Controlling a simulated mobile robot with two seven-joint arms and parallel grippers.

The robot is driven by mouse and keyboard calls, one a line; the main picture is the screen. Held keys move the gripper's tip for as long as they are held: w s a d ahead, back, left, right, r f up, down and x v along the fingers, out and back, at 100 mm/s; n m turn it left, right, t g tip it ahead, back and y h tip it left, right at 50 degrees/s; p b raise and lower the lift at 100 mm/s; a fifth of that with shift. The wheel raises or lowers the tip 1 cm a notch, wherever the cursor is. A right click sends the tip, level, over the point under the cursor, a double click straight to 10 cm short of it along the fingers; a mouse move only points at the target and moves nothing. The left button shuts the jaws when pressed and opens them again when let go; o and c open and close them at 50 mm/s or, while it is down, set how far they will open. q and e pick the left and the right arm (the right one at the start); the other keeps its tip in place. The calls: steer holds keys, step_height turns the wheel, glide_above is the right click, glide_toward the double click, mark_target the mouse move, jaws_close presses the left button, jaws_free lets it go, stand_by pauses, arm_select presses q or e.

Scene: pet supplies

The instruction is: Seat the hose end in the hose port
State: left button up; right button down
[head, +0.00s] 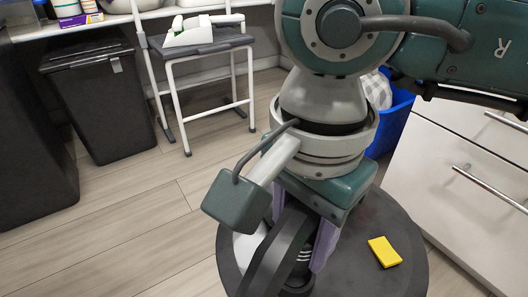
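My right gripper (300,250) comes down from the top right over a round dark tabletop (345,280). Its pale purple fingers stand apart on either side of a black curved piece (270,265), which may be the hose or part of its fitting. A white rounded part (246,250) shows to the left of the black piece, and light ribs show just to its right. I cannot make out a hose port. My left gripper is out of view.
A yellow block (384,252) lies on the tabletop right of the gripper. White drawers (455,180) stand close on the right, with a blue bin (393,118) behind.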

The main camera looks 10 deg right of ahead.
stand_by(0.4)
steer(key=shift+f+b, duration=0.85)
steer(key=shift+f, duration=0.1)
steer(key=shift+f+b, duration=1.1)
steer(key=shift+f, duration=0.15)
steer(key=shift+r, duration=0.1)
steer(key=shift+c, duration=1.4)
jaws_free()
